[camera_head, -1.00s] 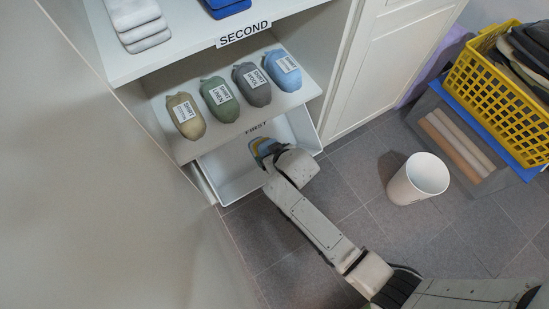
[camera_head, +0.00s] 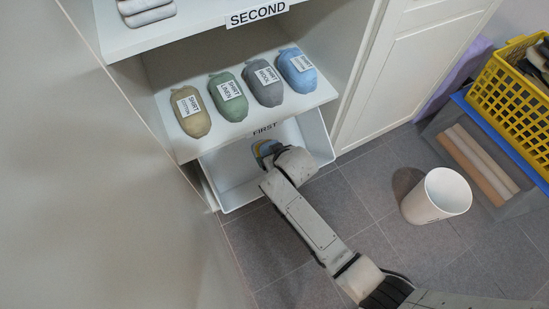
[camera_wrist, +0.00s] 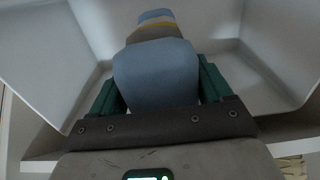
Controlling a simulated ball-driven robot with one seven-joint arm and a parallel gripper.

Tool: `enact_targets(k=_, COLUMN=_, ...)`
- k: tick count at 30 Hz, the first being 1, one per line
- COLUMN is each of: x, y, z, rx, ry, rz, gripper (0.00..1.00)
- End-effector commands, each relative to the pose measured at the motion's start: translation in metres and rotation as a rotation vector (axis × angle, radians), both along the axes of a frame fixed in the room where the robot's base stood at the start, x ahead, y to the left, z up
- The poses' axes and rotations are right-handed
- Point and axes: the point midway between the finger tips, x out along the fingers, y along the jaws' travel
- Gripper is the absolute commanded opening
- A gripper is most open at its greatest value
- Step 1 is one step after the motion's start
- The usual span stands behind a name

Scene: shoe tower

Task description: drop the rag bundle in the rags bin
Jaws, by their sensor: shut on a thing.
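The rag bundle (camera_wrist: 155,78) is blue-grey with a yellow band and a lighter blue far end. My gripper (camera_wrist: 155,88) is shut on it, with a green finger on each side. In the head view, a little of the bundle (camera_head: 264,147) shows at my gripper (camera_head: 270,154), inside the white open-topped drawer (camera_head: 228,187) below the FIRST label. Whether the bundle touches the drawer floor I cannot tell. A white round bin (camera_head: 428,205), apparently the rags bin, stands on the floor to the right. Its lettering is too small to read.
Several labelled shirt rolls (camera_head: 230,97) lie on the shelf above the drawer. A white cabinet door (camera_head: 385,70) is to its right. A yellow basket (camera_head: 510,90) stands at the far right. Grey floor (camera_head: 375,185) is clear between drawer and bin.

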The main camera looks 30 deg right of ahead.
Motion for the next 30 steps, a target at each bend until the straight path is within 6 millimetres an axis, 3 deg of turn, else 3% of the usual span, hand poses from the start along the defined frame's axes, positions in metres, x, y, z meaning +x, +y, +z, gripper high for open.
enact_targets(k=10, x=0.001, y=0.0, z=0.0, rx=0.0, ry=-0.002, rz=0.0, gripper=0.19)
enact_targets(k=11, x=0.001, y=0.0, z=0.0, rx=0.0, ry=-0.002, rz=0.0, gripper=0.82)
enact_targets(k=16, x=0.001, y=0.0, z=0.0, rx=0.0, ry=-0.001, rz=0.0, gripper=0.98)
enact_targets(k=25, x=-0.001, y=0.0, z=0.001, rx=0.0, ry=0.001, rz=0.0, gripper=1.0)
enact_targets(k=30, x=-0.013, y=0.0, z=0.019, rx=0.0, ry=-0.001, rz=0.0, gripper=1.0)
